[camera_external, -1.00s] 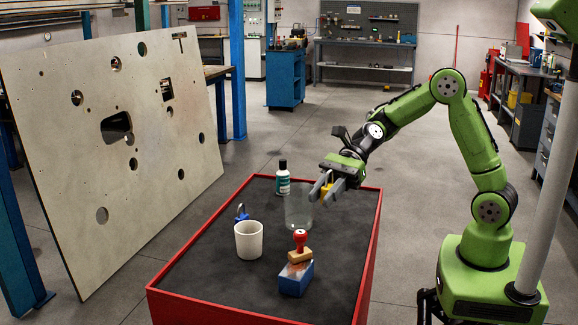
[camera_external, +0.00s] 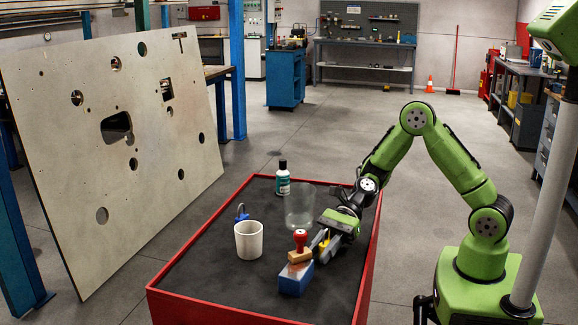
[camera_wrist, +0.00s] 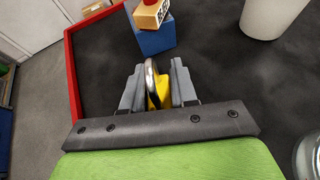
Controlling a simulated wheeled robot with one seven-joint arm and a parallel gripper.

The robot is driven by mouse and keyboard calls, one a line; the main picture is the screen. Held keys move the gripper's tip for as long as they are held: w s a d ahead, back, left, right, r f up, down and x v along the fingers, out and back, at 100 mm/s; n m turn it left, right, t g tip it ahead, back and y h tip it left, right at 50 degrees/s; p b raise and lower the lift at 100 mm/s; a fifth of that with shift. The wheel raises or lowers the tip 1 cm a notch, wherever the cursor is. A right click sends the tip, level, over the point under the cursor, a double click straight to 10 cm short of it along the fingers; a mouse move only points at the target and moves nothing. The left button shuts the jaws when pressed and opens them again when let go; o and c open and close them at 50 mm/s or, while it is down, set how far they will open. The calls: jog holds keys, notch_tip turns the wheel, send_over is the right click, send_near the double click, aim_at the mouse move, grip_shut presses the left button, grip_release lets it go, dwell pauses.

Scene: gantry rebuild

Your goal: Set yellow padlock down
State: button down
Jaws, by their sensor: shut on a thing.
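The yellow padlock (camera_wrist: 154,92) with its silver shackle is between the two grey fingers of my gripper (camera_wrist: 158,90) in the wrist view. My gripper (camera_external: 328,248) is shut on it. In the external view the gripper is low over the dark table top (camera_external: 215,284), just right of the blue block, and only a little of the yellow padlock (camera_external: 324,242) shows. I cannot tell whether the padlock touches the table top.
A red-handled wooden stamp (camera_external: 300,255) sits on the blue block (camera_external: 296,281). A white cup (camera_external: 249,240), a blue padlock (camera_external: 241,213), a clear glass (camera_external: 300,207) and a teal-labelled bottle (camera_external: 283,180) stand farther left and back. The table's front area is clear.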

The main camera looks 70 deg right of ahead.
jog(key=c, duration=0.9)
grip_release()
